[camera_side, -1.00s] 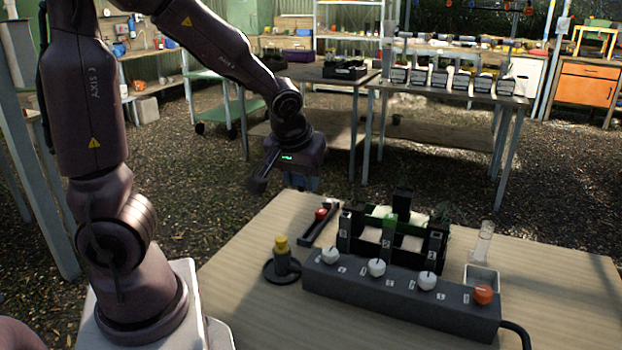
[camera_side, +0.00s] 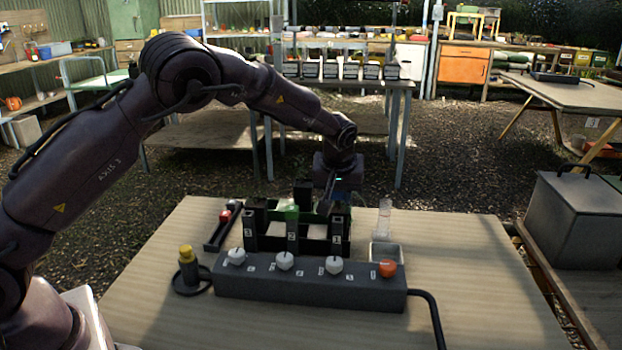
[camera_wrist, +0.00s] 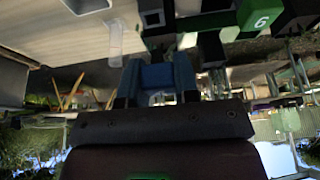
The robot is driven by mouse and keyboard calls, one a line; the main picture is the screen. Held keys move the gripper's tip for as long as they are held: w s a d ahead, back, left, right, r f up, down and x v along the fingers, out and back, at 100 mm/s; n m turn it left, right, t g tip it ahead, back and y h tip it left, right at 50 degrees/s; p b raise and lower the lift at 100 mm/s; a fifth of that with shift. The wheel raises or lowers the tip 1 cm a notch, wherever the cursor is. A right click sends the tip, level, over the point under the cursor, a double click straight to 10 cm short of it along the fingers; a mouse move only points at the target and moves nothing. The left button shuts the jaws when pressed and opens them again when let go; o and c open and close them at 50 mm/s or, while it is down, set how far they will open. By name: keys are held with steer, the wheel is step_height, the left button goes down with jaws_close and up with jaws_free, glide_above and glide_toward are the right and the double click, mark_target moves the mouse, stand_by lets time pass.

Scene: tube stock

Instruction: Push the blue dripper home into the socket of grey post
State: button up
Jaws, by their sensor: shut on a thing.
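My gripper (camera_side: 342,198) is above the back right of a dark crate in the side view. It also shows in the wrist view (camera_wrist: 157,68), shut on a blue piece (camera_wrist: 156,77) that I take to be the blue dripper. The side view gives only a small bluish patch there, and its lower end is hidden behind the crate. Dark upright posts with numbers stand along the crate (camera_side: 267,243), with a green one (camera_side: 292,213) among them. I cannot tell for sure which is the grey post, and no socket opening is visible.
A grey control box (camera_side: 310,284) with white knobs and an orange knob lies in front of the crate. A yellow-topped stand (camera_side: 188,268) is left. A clear tube (camera_side: 384,218) stands by a pale tray (camera_side: 387,250) at right. The table (camera_side: 490,285) is clear farther right.

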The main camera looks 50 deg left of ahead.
mark_target(338, 218)
steer(key=shift+w+d+f, duration=0.1)
steer(key=shift+w+f, duration=0.05)
steer(key=shift+f, duration=2.4)
steer(key=shift+f, duration=0.2)
steer(key=o, duration=1)
steer(key=shift+c, duration=0.2)
steer(key=v, duration=1.3)
